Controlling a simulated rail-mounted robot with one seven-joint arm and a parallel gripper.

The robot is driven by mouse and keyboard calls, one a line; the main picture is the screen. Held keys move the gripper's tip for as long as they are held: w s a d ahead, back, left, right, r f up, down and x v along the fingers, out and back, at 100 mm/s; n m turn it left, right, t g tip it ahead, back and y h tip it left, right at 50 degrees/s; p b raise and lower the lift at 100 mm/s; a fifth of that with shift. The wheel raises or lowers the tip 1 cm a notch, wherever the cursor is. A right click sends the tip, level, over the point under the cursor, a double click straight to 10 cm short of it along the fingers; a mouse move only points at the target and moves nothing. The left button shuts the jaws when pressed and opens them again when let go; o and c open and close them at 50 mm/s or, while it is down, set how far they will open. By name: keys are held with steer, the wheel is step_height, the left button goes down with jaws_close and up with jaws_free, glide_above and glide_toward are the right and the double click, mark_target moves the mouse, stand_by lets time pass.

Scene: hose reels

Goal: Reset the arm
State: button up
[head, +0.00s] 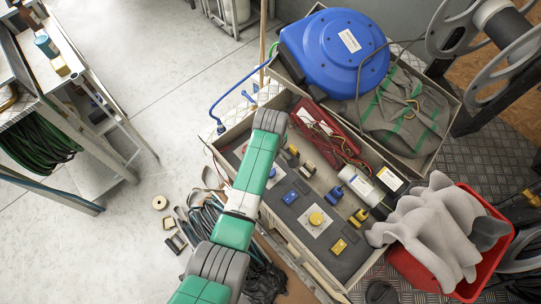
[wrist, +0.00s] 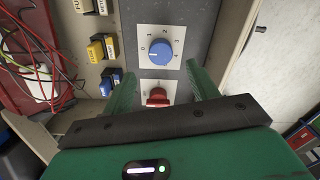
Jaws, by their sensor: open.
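My arm (head: 240,210) reaches up from the bottom of the head view over a control box. My gripper (wrist: 163,86) shows in the wrist view with its two green fingers apart and nothing held between them. A red knob (wrist: 157,97) on a white plate appears between the fingers. A blue dial (wrist: 161,50) on a numbered white plate appears just beyond it. I cannot tell whether the fingers touch the panel. The gripper fingers cannot be made out in the head view.
The control box panel (head: 337,238) carries a yellow dial (head: 316,218) and several plugs. A blue hose reel (head: 335,50) lies behind it. A red bin (head: 410,268) with grey cloth (head: 437,225) stands at right.

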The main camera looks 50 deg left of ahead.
stand_by(0.6)
steer(key=w+d+r+m+t+y, duration=0.1)
steer(key=w+d+r+m+t, duration=0.25)
steer(key=w+r, duration=0.5)
steer(key=w+d+r+m+t+y, duration=0.2)
steer(key=w+r+m+t, duration=0.3)
steer(key=r, duration=0.7)
steer(key=w+d+r+m+t, duration=0.1)
steer(key=d+r+m+t, duration=0.3)
steer(key=r, duration=0.6)
steer(key=w+d+r+t, duration=0.1)
steer(key=d+r+t, duration=0.1)
steer(key=d+r, duration=0.6)
steer(key=s+d+r+m+t+h, duration=0.1)
steer(key=s+d+r+m+t, duration=0.25)
steer(key=s+r, duration=0.5)
steer(key=s+d+r+m+t+h+p, duration=0.15)
steer(key=s+d+r+t, duration=0.3)
steer(key=r, duration=0.75)
steer(key=s+d+r+m+t+h, duration=0.1)
steer(key=s+d+r+m+t, duration=0.25)
steer(key=s+r, duration=0.5)
step_height(320, 180, up, 22)
steer(key=w+g+p, duration=0.1)
steer(key=w+p, duration=0.1)
steer(key=p, duration=1.8)
steer(key=shift+w+a+y, duration=0.15)
steer(key=shift+a+y, duration=0.15)
steer(key=shift+y, duration=0.15)
steer(key=shift+f, duration=0.15)
